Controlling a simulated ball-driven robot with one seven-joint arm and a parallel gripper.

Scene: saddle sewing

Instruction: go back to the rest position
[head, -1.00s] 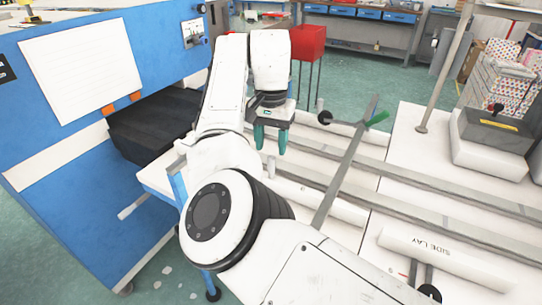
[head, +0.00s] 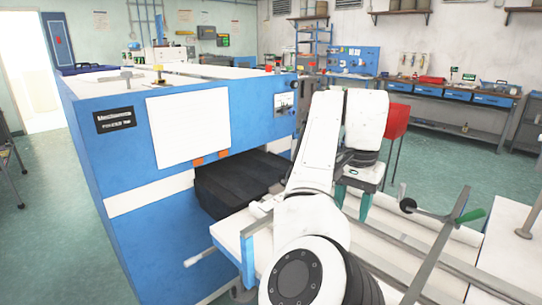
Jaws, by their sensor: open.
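My gripper (head: 355,203) hangs from my white arm on the right side of the head view, with its two green fingers pointing down. The fingers stand apart with nothing seen between them. It is over the white machine table (head: 455,247) with metal rails, just right of the blue machine (head: 105,155). I cannot tell how far above the table the fingertips are. My arm hides part of the table.
A black feed bed (head: 235,183) sticks out of the blue machine's opening. A lever with a green handle (head: 470,215) rises from the table. A red bin (head: 397,121) stands behind my gripper. Workbenches (head: 450,97) line the back wall. Green floor is open at the left.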

